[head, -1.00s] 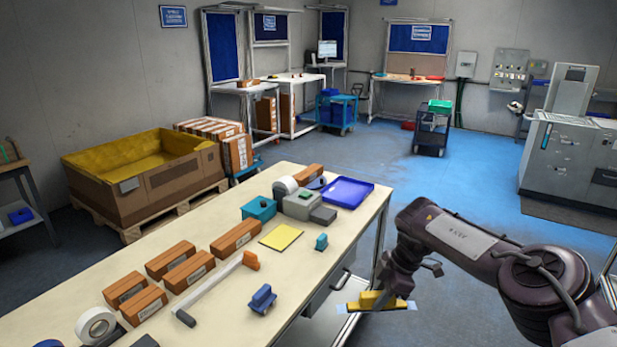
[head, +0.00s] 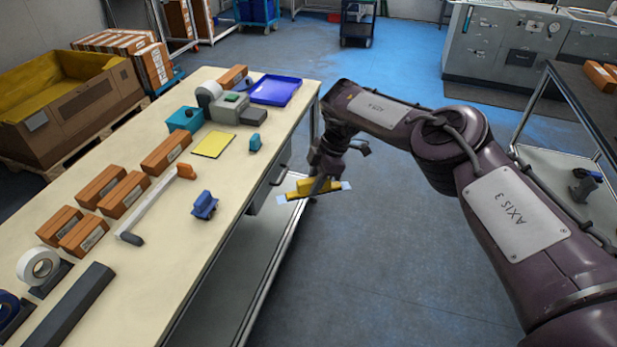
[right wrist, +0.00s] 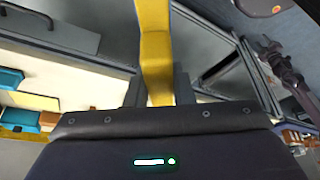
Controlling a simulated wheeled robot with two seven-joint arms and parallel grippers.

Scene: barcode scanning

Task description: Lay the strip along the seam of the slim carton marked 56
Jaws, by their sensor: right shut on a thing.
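My right gripper (head: 319,182) hangs beyond the right edge of the table, apart from it. It is shut on a yellow strip holder (head: 305,188); the holder also shows between the fingers in the right wrist view (right wrist: 155,50). A pale, see-through strip (head: 346,186) sticks out at both ends of the holder. Several brown cartons with white labels lie on the table, among them a near one (head: 84,236), a middle one (head: 124,195) and a farther one (head: 166,152). Their numbers are too small to read, so I cannot tell which is marked 56. My left gripper is out of view.
On the table (head: 195,262) stand a blue tray (head: 275,90), a yellow pad (head: 213,144), a blue block-like tool (head: 204,205), a long pale bar (head: 150,205), a tape roll (head: 40,266) and a dark bar (head: 72,308). A dark shelf rack stands at right. The floor between is clear.

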